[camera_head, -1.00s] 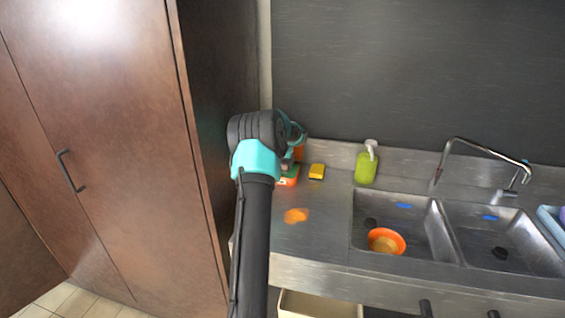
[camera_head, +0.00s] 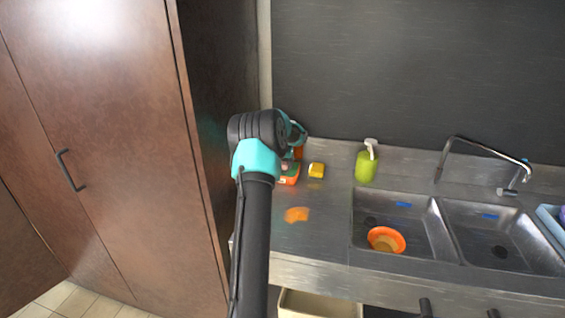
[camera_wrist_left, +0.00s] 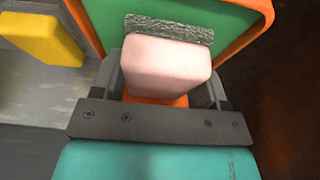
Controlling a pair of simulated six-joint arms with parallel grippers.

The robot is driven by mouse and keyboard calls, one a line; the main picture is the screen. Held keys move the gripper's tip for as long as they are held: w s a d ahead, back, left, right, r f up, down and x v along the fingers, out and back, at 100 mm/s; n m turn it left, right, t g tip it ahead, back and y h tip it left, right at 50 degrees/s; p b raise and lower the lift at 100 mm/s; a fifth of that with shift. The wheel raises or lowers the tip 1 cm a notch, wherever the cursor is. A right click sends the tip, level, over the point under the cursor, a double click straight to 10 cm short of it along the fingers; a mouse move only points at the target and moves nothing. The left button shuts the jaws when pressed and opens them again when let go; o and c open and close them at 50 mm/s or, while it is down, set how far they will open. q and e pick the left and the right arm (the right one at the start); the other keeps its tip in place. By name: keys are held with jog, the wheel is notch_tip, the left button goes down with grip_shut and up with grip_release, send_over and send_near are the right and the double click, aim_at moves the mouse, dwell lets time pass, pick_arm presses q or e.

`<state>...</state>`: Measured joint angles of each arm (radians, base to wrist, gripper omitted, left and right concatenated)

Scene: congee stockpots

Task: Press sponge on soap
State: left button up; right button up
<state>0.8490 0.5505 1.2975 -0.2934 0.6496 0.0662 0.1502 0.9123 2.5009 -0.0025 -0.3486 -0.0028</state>
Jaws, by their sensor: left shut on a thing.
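My left gripper (camera_wrist_left: 165,80) is shut on a pale pink block with a rough grey layer, which looks like the sponge (camera_wrist_left: 163,65). In the left wrist view the sponge is in front of a green, orange-edged item (camera_wrist_left: 235,22), perhaps the soap or its holder. I cannot tell whether they touch. In the head view this item (camera_head: 289,176) sits at the counter's back left, partly behind my left arm, which hides most of the gripper and the sponge. My right gripper is not in view.
A yellow block (camera_head: 317,170), also in the left wrist view (camera_wrist_left: 42,38), lies right of the green and orange item. A green pump bottle (camera_head: 366,166) stands further right. The double sink (camera_head: 358,225) holds an orange bowl (camera_head: 398,236). A tall brown cabinet (camera_head: 110,120) borders the left.

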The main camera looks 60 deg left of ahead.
pick_arm(q)
jog(key=shift+f, duration=0.3)
dwell(0.8)
jog(key=shift+r, duration=3.55)
jog(key=w+d+f+m+h, duration=0.1)
jog(key=w+d+f+m, duration=0.1)
jog(key=w+d, duration=0.65)
jog(key=w+d+f+m+t, duration=0.15)
jog(key=w+d, duration=0.25)
jog(key=d, duration=1)
jog(key=w+d+f+m+g+h, duration=0.1)
jog(key=w+d+f+m, duration=0.2)
jog(key=w+d, duration=0.55)
jog(key=s+d+m+h, duration=0.1)
jog(key=s+d+m, duration=0.1)
jog(key=d, duration=1)
jog(key=s+d+f+m, duration=0.1)
jog(key=s+d+m, duration=0.1)
jog(key=d, duration=0.9)
jog(key=s+d+f+m+h, duration=0.1)
jog(key=s+d+m, duration=0.1)
jog(key=d, duration=1)
jog(key=shift+s+d+t+h, duration=0.1)
jog(key=shift+d+t+h, duration=0.2)
jog(key=shift+t, duration=0.05)
